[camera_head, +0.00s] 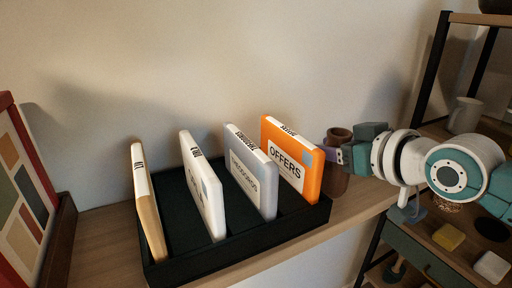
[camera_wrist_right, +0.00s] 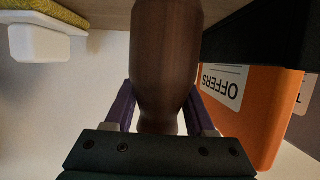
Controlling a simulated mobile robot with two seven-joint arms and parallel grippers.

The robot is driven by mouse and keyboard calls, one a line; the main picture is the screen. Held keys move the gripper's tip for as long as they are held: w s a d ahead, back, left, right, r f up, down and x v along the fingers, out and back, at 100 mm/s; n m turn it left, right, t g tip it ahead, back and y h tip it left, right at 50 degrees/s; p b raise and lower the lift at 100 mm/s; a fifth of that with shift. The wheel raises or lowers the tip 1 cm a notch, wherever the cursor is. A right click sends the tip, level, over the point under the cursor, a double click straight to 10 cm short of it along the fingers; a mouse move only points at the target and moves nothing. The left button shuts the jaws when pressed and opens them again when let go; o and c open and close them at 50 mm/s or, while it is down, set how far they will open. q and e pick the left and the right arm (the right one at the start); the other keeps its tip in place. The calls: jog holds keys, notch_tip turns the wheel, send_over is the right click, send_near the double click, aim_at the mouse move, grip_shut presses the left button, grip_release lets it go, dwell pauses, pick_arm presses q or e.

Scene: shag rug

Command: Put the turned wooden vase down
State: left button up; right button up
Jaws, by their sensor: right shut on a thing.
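The turned wooden vase (camera_head: 337,183) is dark brown and stands upright at the right end of the wooden shelf, just right of the orange folder. My right gripper (camera_head: 338,155) is shut on it near its top, coming in from the right. In the right wrist view the vase (camera_wrist_right: 167,62) sits between the purple fingers of the right gripper (camera_wrist_right: 163,108). Its wide end meets or nearly meets the wood surface in that view; I cannot tell whether it touches. My left gripper is not in view.
A black rack (camera_head: 245,245) holds several upright folders, with the orange OFFERS folder (camera_head: 291,160) close beside the vase. A framed picture (camera_head: 24,190) leans at left. A shelf unit at right holds a white jug (camera_head: 465,113) and blocks.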

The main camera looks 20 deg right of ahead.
grip_shut()
